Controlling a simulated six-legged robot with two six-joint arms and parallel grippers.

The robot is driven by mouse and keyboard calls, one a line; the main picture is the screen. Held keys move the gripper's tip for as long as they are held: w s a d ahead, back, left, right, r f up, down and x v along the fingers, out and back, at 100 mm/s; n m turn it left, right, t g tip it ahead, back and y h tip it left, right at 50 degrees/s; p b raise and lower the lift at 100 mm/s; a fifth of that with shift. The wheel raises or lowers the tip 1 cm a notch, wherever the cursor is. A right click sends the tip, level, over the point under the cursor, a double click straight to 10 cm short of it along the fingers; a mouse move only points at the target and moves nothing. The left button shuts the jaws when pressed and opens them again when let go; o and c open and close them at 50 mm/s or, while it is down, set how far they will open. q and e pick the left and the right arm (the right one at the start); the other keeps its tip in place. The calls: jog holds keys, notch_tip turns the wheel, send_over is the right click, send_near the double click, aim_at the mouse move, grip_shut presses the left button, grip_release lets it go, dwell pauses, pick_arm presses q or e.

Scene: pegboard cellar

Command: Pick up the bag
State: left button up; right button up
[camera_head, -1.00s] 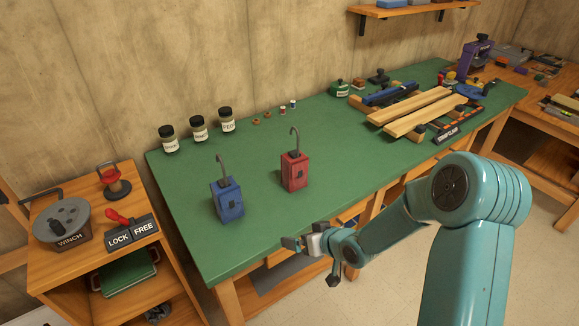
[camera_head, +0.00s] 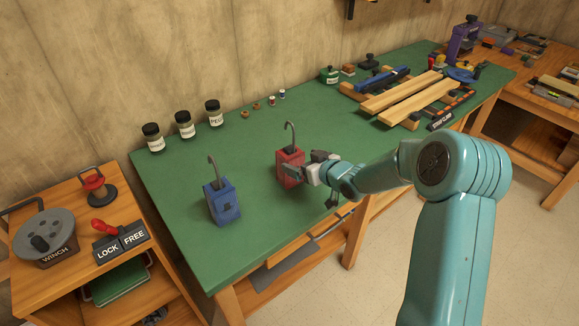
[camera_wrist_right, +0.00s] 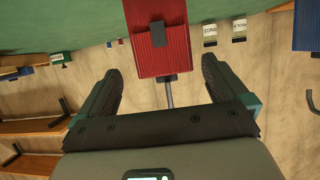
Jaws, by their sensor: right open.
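A red boxy block (camera_head: 289,160) with a tall grey hook on top stands upright on the green bench top; nothing else nearby looks more like a bag. A similar blue block (camera_head: 222,203) with a hook stands to its left. My right gripper (camera_head: 308,168) is at the red block's right side and covers part of it. In the right wrist view, its two fingers (camera_wrist_right: 160,66) are spread, with the red block (camera_wrist_right: 172,58) in line between them; I cannot tell whether they touch it. My left gripper is not in view.
Several jars (camera_head: 185,125) stand at the back left of the green bench (camera_head: 250,233). Wooden boards (camera_head: 410,100) and clamps lie to the right. A side cart with a winch (camera_head: 45,238) is at the left. The bench is clear between the blocks.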

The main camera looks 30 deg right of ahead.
aim_at(290, 156)
jog(key=shift+w+a+f, duration=0.15)
jog(key=shift+w+a, duration=0.05)
jog(key=shift+w, duration=0.4)
jog(key=p+x, duration=0.1)
jog(key=x, duration=0.4)
jog(key=shift+w, duration=0.2)
jog(key=shift+s, duration=0.1)
jog(key=c, duration=0.9)
jog(key=shift+c, duration=0.8)
jog(key=shift+r, duration=0.25)
